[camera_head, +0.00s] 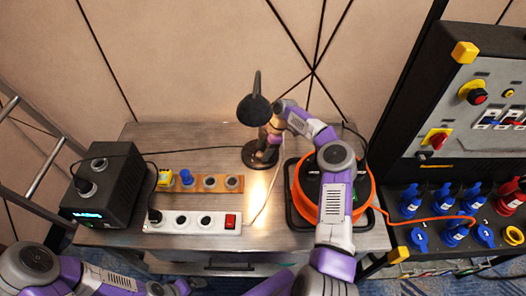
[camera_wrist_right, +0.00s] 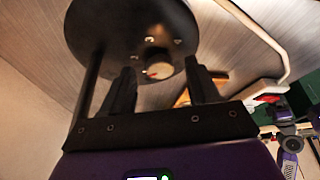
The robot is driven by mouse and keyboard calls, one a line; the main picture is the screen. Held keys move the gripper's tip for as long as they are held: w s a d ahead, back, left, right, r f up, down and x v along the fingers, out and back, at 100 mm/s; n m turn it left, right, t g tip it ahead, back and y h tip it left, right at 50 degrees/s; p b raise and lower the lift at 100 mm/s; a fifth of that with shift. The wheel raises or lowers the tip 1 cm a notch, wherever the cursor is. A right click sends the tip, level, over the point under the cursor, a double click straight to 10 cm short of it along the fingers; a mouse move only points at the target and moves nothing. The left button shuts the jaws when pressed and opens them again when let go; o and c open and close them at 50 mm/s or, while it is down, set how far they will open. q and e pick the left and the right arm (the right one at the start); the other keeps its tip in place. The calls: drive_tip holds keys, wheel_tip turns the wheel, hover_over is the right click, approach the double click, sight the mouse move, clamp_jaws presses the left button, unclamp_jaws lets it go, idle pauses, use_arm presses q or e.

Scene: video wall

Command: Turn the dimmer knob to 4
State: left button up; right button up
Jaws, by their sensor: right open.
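A black desk lamp (camera_head: 254,110) stands on the metal table on a round black base (camera_head: 252,158). In the right wrist view the black disc (camera_wrist_right: 105,25) fills the top, with a small pale round knob (camera_wrist_right: 158,66) on it.
A white power strip (camera_head: 192,222) with a red switch, a wooden board of sockets (camera_head: 222,183) and a black power unit (camera_head: 106,187) are to the left. An orange cable reel (camera_head: 364,193) lies under my right arm. A socket panel (camera_head: 480,110) stands right.

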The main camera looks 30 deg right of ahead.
drive_tip(key=shift+a+f, duration=0.1)
drive_tip(key=shift+f, duration=0.2)
drive_tip(key=c, duration=1)
drive_tip(key=shift+c, duration=0.2)
